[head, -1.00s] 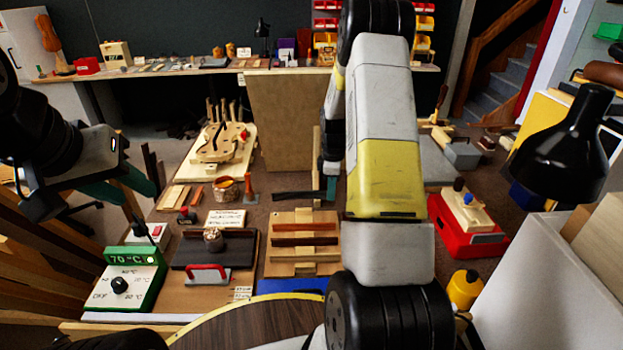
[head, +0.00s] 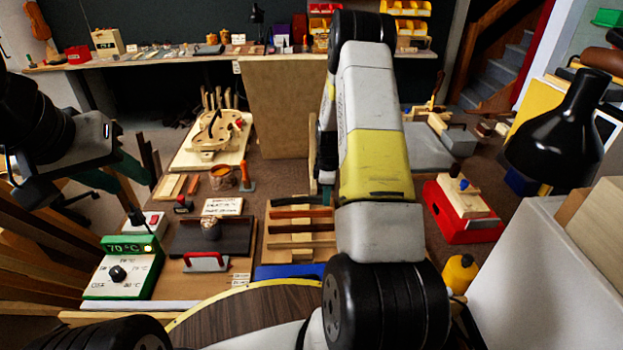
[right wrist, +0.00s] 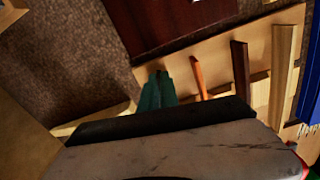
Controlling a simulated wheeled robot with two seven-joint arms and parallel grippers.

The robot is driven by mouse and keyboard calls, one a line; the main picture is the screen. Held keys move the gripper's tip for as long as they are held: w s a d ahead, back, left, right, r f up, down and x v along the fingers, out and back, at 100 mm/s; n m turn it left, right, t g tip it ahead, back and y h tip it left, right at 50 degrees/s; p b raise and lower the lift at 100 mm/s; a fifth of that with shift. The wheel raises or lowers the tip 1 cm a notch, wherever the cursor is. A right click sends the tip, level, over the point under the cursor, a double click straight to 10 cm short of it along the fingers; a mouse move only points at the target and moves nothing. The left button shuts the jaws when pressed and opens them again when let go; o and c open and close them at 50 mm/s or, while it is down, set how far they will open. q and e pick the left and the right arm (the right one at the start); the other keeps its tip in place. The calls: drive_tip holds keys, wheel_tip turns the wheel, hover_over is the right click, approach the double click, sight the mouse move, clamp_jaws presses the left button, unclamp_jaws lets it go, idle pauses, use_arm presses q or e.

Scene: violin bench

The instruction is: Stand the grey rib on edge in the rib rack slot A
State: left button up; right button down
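The grey rib (head: 297,200) shows as a thin dark strip in the head view, lying left to right at the far edge of the wooden rib rack (head: 275,257). My right gripper (head: 326,190) is at its right end, mostly hidden by my own arm, and appears shut on it. In the right wrist view its green fingertips (right wrist: 158,90) are close together at the rack's left end, beside an orange-brown strip (right wrist: 198,76). The rib cannot be made out there. I cannot tell whether it is seated in slot A. My left gripper (head: 125,178) is open and empty at the left.
The rack also holds a dark strip (right wrist: 240,68) and a pale one (right wrist: 283,70). A dark plate (head: 185,236) with a red-handled tool (head: 206,262) lies left of it. A tall board (head: 285,110) stands behind. A red box (head: 455,225) is to the right.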

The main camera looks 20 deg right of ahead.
drive_tip(key=c, duration=1.5)
unclamp_jaws()
drive_tip(key=shift+c, duration=0.2)
drive_tip(key=shift+r, duration=3.85)
